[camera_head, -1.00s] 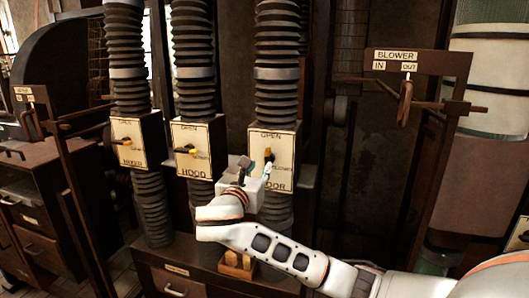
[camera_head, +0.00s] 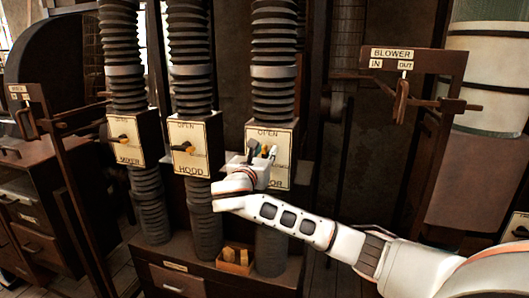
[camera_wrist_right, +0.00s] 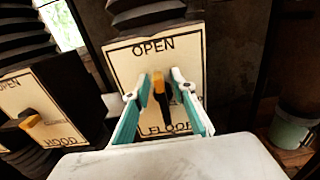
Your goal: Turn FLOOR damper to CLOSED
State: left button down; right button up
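The FLOOR damper plate (camera_head: 283,143) is cream, on a dark box under the right-hand ribbed duct. It also shows in the wrist view (camera_wrist_right: 185,50), with OPEN at the top and FLOOR partly covered at the bottom. Its yellow-and-dark lever (camera_wrist_right: 159,85) stands roughly upright, its yellow end toward OPEN. My right gripper (camera_head: 263,149) is at the plate. In the wrist view its teal-lined fingers (camera_wrist_right: 160,88) are open, one on each side of the lever, with visible gaps. The CLOSED marking is not readable. My left gripper is not in view.
The HOOD plate (camera_head: 190,148) and MIXER plate (camera_head: 126,141) with their levers are close by on the left. A BLOWER frame (camera_head: 415,60) with a hanging handle stands at the right. A small wooden box (camera_head: 235,262) sits below, on the cabinet.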

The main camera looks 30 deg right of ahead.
grip_shut()
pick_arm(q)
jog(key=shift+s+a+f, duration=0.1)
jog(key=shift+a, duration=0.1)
